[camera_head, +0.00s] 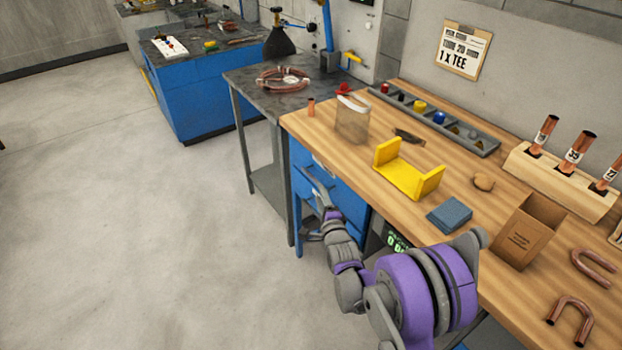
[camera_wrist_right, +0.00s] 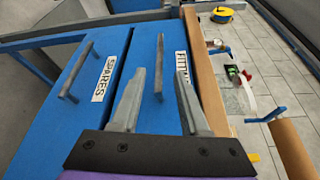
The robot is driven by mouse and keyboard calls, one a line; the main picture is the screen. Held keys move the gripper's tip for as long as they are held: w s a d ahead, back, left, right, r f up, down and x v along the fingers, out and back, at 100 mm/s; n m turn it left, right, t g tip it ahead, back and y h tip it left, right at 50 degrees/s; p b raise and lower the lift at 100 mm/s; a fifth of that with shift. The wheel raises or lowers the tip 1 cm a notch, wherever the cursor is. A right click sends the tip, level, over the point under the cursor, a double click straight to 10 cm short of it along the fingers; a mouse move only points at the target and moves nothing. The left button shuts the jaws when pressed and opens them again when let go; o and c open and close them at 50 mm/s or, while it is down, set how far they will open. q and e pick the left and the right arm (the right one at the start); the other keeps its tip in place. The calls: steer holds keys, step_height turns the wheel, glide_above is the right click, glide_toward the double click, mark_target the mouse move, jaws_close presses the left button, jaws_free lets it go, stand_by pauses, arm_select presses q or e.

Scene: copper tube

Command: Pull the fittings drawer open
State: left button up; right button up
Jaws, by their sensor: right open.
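The blue fittings drawer (camera_wrist_right: 162,118) shows in the right wrist view, its label partly hidden behind one finger. Its front looks level with the spares drawer (camera_wrist_right: 75,125) beside it, so it appears closed. Its grey bar handle (camera_wrist_right: 159,67) lies between the fingertips of my right gripper (camera_wrist_right: 160,68). The gripper is open, with a gap on both sides of the handle. In the head view my right gripper (camera_head: 312,190) reaches to the blue drawer fronts (camera_head: 343,192) under the wooden bench. My left gripper is not in view.
The wooden bench top (camera_head: 455,180) overhangs the drawers and carries a yellow bracket (camera_head: 405,178), a blue block (camera_head: 449,215) and a cardboard box (camera_head: 528,235). A grey metal table (camera_head: 250,88) stands to the left. The floor (camera_head: 130,220) in front is clear.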

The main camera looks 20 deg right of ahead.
mark_target(315, 180)
steer(key=w, duration=0.8)
steer(key=shift+w+d+f, duration=0.2)
steer(key=shift+w+f, duration=0.1)
steer(key=shift+f, duration=0.05)
jaws_close()
stand_by(0.9)
